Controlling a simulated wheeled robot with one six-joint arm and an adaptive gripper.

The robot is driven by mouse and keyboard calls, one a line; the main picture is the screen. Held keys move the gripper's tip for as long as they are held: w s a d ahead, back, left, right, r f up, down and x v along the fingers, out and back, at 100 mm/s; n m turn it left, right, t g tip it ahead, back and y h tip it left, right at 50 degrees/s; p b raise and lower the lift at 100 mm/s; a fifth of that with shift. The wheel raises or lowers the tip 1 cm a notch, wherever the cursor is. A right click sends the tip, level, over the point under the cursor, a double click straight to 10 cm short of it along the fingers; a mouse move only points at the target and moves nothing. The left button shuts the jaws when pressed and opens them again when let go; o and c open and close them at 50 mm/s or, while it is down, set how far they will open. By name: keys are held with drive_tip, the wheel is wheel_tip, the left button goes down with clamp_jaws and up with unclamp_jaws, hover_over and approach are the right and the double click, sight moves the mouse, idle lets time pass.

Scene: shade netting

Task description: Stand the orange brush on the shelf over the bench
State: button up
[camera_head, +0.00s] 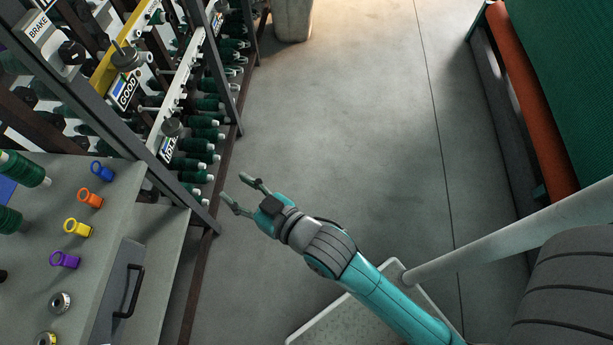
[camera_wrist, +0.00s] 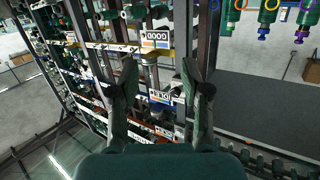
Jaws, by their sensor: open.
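My gripper (camera_head: 234,188) is open and empty over the aisle floor, to the right of the bench and the bobbin rack. Its two fingers stand apart in the wrist view (camera_wrist: 158,75), with the rack behind them. I cannot make out an orange brush for certain. A small orange piece with a loop (camera_head: 90,199) lies on the grey bench top (camera_head: 90,240) at the left, between a blue and a yellow one. I cannot clearly make out a shelf over the bench.
The bobbin rack (camera_head: 222,110) carries green bobbins and signs. A drawer front with a dark handle (camera_head: 135,290) faces the aisle. Grey floor (camera_head: 340,130) is clear ahead. A frame with an orange roller (camera_head: 525,100) and green netting (camera_head: 575,70) borders the right. A grey bin (camera_head: 292,18) stands far off.

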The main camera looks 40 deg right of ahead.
drive_tip(key=s+d+f+m+h, duration=0.1)
drive_tip(key=s+d+f, duration=0.1)
drive_tip(key=s+d, duration=0.35)
drive_tip(key=s+d+f+m+h, duration=0.1)
drive_tip(key=s+d+f+h, duration=0.15)
drive_tip(key=s, duration=0.55)
drive_tip(key=s+d+r, duration=0.1)
drive_tip(key=s+d, duration=0.1)
drive_tip(key=s, duration=0.5)
drive_tip(key=s+d+r+m+h, duration=0.1)
drive_tip(key=s+d, duration=0.1)
drive_tip(key=s, duration=0.5)
drive_tip(key=shift+s+d+g, duration=0.3)
drive_tip(key=shift+s+d, duration=0.05)
drive_tip(key=shift+d, duration=0.05)
drive_tip(key=shift+a+h, duration=0.1)
drive_tip(key=shift+h, duration=0.15)
